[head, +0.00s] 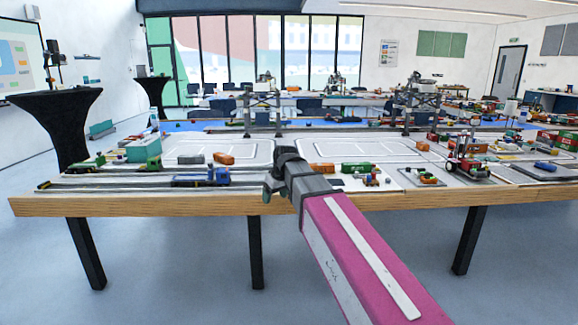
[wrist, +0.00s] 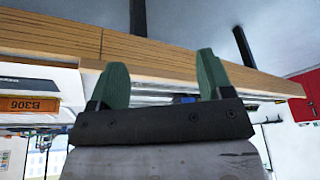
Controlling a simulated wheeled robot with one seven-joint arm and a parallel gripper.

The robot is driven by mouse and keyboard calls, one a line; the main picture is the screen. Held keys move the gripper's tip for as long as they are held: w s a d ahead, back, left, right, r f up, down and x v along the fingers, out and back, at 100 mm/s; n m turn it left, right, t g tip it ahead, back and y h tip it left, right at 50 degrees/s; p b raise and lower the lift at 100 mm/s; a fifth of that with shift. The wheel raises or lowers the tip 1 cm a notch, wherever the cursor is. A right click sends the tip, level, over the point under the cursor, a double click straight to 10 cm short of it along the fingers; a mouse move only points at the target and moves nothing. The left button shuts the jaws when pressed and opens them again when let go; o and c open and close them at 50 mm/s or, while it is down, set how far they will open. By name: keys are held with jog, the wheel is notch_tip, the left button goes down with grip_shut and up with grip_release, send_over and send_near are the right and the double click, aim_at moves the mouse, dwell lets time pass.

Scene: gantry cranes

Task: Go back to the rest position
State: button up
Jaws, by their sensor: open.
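My gripper (wrist: 162,85) is open in the wrist view, with its two green fingers apart and nothing between them. The wrist picture is tilted, with the wooden table edge (wrist: 160,50) crossing behind the fingers. In the head view my gripper (head: 268,188) is at the end of my magenta and grey arm, at the front edge of the table (head: 130,204). Its fingers are small and dark there, and I cannot tell how far it is from the table.
The table carries a blue truck (head: 200,177), a green truck (head: 356,169), a red vehicle (head: 466,160) and an orange block (head: 223,158). Gantry cranes (head: 264,105) stand farther back. A black standing table (head: 60,125) is at left. The floor in front is clear.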

jog(key=s+d+f+m+h, duration=0.1)
jog(key=s+d+f+m, duration=0.1)
jog(key=s+d+f, duration=0.3)
jog(key=s+d+f+m+g, duration=0.1)
jog(key=s+d+f+m, duration=0.2)
jog(key=d+f, duration=0.7)
jog(key=s+d+f+m+g+h, duration=0.1)
jog(key=s+d+f+m, duration=0.1)
jog(key=s+d+f, duration=0.6)
notch_tip(320, 180, down, 4)
jog(key=shift+d+m+h, duration=0.3)
jog(key=shift+d+m, duration=0.05)
jog(key=shift+m, duration=0.05)
